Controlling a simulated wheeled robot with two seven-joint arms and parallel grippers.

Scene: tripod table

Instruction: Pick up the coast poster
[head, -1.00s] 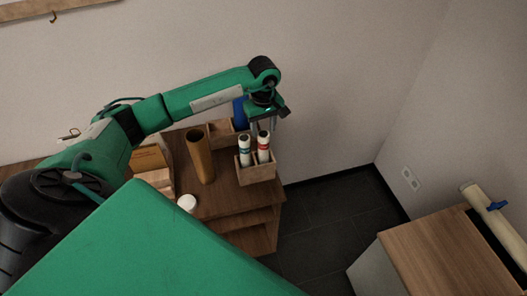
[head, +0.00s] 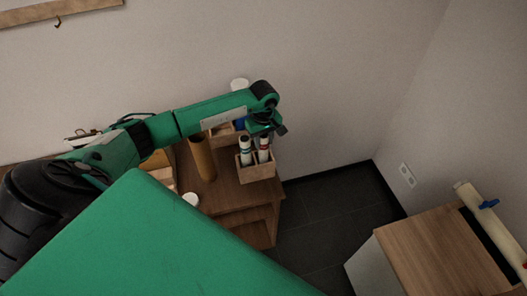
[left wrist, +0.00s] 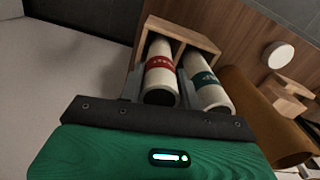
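Two white rolled posters stand in a wooden holder (head: 262,175) at the table's right end. One has a red band (head: 264,149), the other a teal-blue band (head: 246,150). Both show in the left wrist view, red-banded (left wrist: 160,78) and teal-banded (left wrist: 208,90); I cannot read which is the coast poster. My left gripper (head: 262,140) is above the holder, pointing down. In the left wrist view its open fingers (left wrist: 160,88) lie on either side of the red-banded roll's upper end.
A tall brown tube (head: 203,160) and a small white round object (head: 190,199) stand left of the holder. The wall is close behind the table.

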